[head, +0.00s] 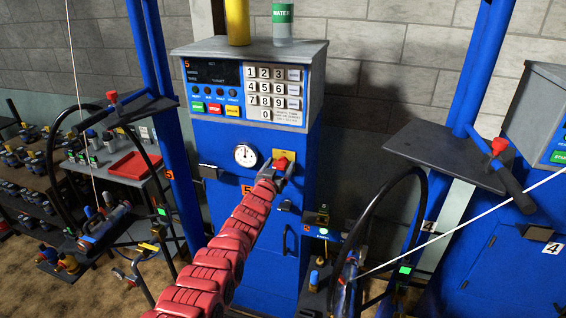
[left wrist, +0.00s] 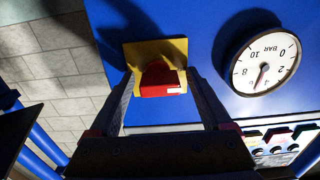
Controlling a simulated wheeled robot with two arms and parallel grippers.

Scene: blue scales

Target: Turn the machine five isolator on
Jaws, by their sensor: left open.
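The machine five cabinet (head: 231,148) is blue, with a "5" on its panel and on its front. Its isolator (head: 281,154) is a red knob on a yellow plate, right of the round gauge. In the left wrist view the red knob (left wrist: 160,78) is large, with a small white mark, on the yellow plate (left wrist: 134,53). My left gripper (head: 279,170) is at the isolator, with its fingers open on either side of the knob. I cannot tell whether they touch it. The knob's on or off setting is not readable. My right gripper is not in view.
A pressure gauge (left wrist: 264,65) is close beside the isolator. The keypad (head: 274,91) and coloured buttons are above. A yellow cylinder (head: 237,22) and a green-labelled bottle (head: 282,22) stand on top. Blue posts with dark shelves (head: 445,155) flank the cabinet.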

